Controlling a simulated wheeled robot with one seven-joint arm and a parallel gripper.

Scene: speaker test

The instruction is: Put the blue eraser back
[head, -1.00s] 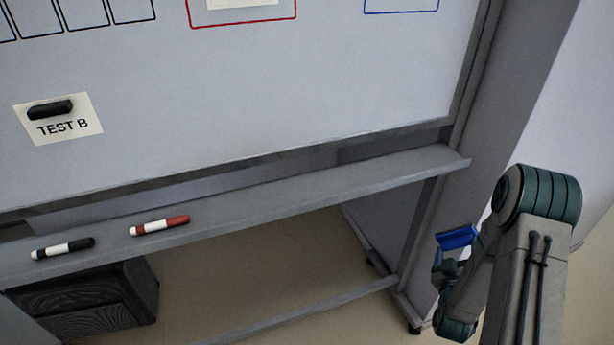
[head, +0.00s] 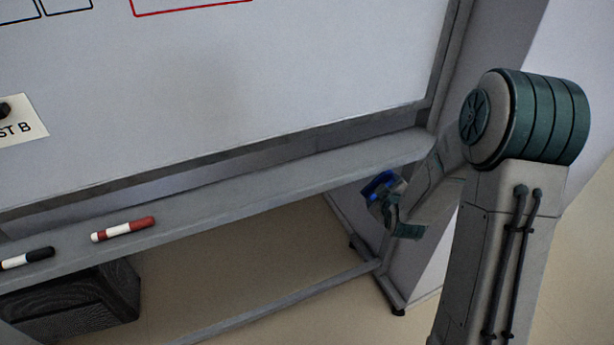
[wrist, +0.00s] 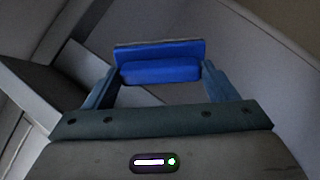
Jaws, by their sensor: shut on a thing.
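The blue eraser (head: 380,184) is held in my gripper (head: 378,194), in front of the right end of the whiteboard's tray (head: 290,178) in the head view. In the wrist view the eraser (wrist: 160,70) sits between the two fingers of my gripper (wrist: 158,80), which are shut on its ends. In the head picture the eraser overlaps the area just below the tray's front edge. I cannot tell its exact distance from the tray.
A red marker (head: 124,229) and a black marker (head: 27,258) lie on the tray's left part. The tray's right part is bare. A dark box (head: 75,305) stands on the floor below. A "TEST B" card (head: 30,125) with a black object is on the whiteboard (head: 230,90).

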